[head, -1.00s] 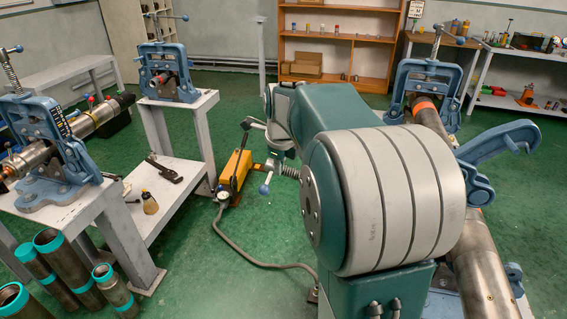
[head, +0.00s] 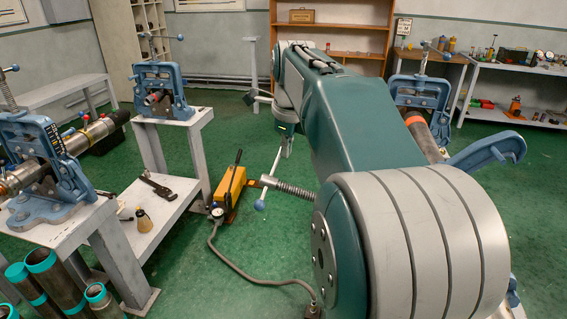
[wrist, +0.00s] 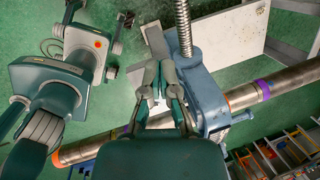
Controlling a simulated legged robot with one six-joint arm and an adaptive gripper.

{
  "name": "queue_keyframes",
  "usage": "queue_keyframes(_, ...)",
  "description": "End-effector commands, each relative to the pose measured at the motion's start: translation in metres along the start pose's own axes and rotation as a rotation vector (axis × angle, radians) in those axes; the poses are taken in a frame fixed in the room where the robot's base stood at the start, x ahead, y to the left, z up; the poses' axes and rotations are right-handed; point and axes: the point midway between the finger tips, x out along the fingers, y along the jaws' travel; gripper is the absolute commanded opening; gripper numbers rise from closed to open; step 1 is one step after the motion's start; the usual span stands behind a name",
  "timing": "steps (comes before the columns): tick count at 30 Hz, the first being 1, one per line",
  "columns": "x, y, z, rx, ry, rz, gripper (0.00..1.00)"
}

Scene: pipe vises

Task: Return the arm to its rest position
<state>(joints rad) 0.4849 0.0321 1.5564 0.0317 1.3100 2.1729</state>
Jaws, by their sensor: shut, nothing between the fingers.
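A threaded screw (head: 296,190) with a blue-knobbed handle sticks out left of the arm.
Left stand the vises (head: 52,165) and (head: 160,90) on white tables, with teal-ringed pipes (head: 52,275) below. A yellow hydraulic pump (head: 229,187) with a hose sits on the green floor. Another vise (head: 422,92) stands behind my arm. Shelves (head: 335,38) line the back wall.

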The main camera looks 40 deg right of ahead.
Motion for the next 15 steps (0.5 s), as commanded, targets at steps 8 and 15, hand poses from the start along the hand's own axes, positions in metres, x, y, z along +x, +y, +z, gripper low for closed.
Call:
queue_keyframes(8, -0.007, 0.003, 0.002, -0.003, 0.0, -0.002, 0.0)
queue_keyframes(15, -0.011, 0.038, 0.004, -0.289, -0.023, -0.02, 0.0)
